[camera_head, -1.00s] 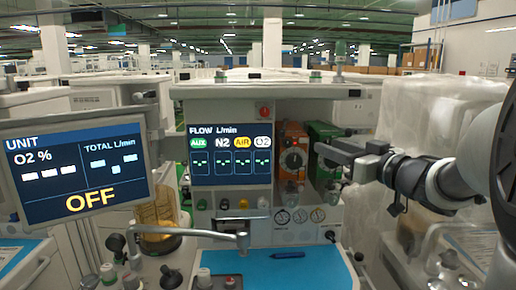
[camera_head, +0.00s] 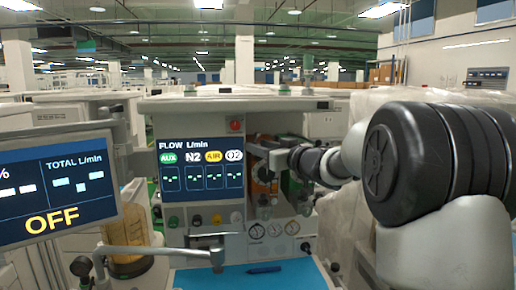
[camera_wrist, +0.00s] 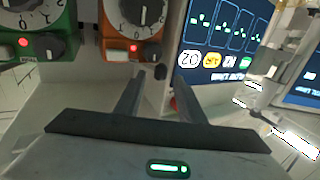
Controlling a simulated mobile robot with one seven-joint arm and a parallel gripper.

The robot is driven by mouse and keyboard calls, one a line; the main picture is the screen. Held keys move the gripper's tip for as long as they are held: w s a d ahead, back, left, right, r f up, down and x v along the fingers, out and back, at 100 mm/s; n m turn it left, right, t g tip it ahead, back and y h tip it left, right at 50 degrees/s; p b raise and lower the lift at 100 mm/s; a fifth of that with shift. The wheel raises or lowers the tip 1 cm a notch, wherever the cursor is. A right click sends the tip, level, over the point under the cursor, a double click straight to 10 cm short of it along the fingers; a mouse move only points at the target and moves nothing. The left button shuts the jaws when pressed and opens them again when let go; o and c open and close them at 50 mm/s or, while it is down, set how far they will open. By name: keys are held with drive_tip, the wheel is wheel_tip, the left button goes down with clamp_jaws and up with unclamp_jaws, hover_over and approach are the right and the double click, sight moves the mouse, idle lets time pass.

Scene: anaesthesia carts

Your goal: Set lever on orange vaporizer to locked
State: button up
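The orange vaporizer (camera_head: 262,188) stands right of the flow screen in the head view, mostly hidden by my gripper (camera_head: 262,156). In the wrist view the orange vaporizer (camera_wrist: 112,47) is at the top, with a white numbered dial, a lit red light and a black lever (camera_wrist: 152,53) beside the light. My gripper (camera_wrist: 160,88) is open, its two dark fingers apart with nothing visible between them. The fingertips appear just below the lever in the wrist picture; contact cannot be told.
A green vaporizer (camera_wrist: 67,30) stands beside the orange one in the wrist view. The flow screen (camera_head: 201,165) is close on the other side. A small dark knob (camera_wrist: 161,72) sits near the fingertips. A blue work surface (camera_head: 225,278) lies below, with a pen (camera_head: 264,270).

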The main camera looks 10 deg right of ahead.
drive_tip(key=shift+w+a, duration=0.25)
drive_tip(key=shift+w, duration=0.25)
clamp_jaws()
drive_tip(key=d+n+g+y+p, duration=0.2)
drive_tip(key=d+y+p, duration=0.1)
drive_tip(key=d+p, duration=0.6)
drive_tip(key=p, duration=0.3)
drive_tip(key=shift+w+n, duration=0.3)
